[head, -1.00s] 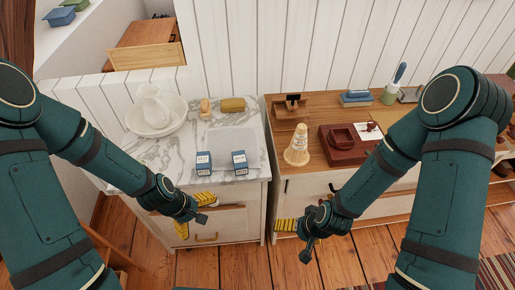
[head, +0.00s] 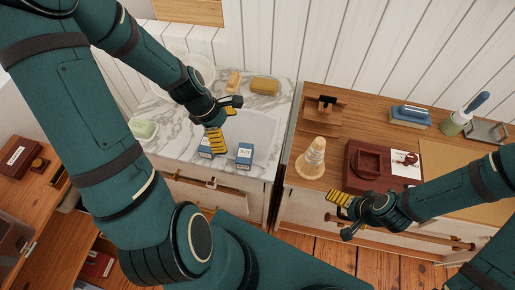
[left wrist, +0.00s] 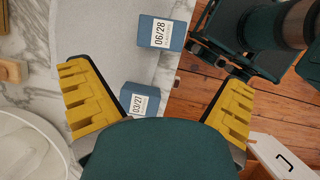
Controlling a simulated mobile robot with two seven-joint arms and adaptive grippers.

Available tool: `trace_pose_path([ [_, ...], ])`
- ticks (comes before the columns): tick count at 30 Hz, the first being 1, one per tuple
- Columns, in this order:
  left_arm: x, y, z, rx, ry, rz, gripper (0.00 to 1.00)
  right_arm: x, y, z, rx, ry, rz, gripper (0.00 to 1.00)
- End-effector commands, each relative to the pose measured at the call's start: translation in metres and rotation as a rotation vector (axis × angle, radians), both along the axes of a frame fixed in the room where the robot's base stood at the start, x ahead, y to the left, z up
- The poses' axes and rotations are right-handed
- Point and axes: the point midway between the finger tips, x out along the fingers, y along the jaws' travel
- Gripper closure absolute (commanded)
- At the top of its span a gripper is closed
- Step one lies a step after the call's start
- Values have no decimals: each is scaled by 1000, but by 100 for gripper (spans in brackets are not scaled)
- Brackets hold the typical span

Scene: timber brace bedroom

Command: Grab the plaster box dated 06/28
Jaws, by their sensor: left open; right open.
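Two small blue boxes with white labels stand near the front of the marble-topped cabinet. The one labelled 06/28 is the right box (head: 245,155) in the head view; its label reads clearly in the left wrist view (left wrist: 160,32). The other box, labelled 03/27 (left wrist: 140,101), is left of it (head: 205,147), partly hidden by my left gripper. My left gripper (head: 222,127) is open and empty above the marble top, with the 03/27 box between its yellow fingers in the left wrist view and the 06/28 box just beyond. My right gripper (head: 342,212) is open and empty before the wooden cabinet.
The wooden top at right holds a cone-shaped object (head: 312,158) and a dark red tray (head: 360,184).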

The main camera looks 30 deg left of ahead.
Motion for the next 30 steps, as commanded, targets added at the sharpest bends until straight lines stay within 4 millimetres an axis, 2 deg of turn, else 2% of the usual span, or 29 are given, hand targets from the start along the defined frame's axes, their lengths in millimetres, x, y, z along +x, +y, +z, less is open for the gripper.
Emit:
trace_pose_path([
  [12,10,-24,-64,-3,3,-1,0,-1,1,-15,-2,3,3,0],
  [22,14,-34,-86,-2,2,0,0,-3,1,-19,0,7,5,0],
  [30,19,-49,-119,-2,3,0,0,-5,2,-25,1,12,9,0],
])
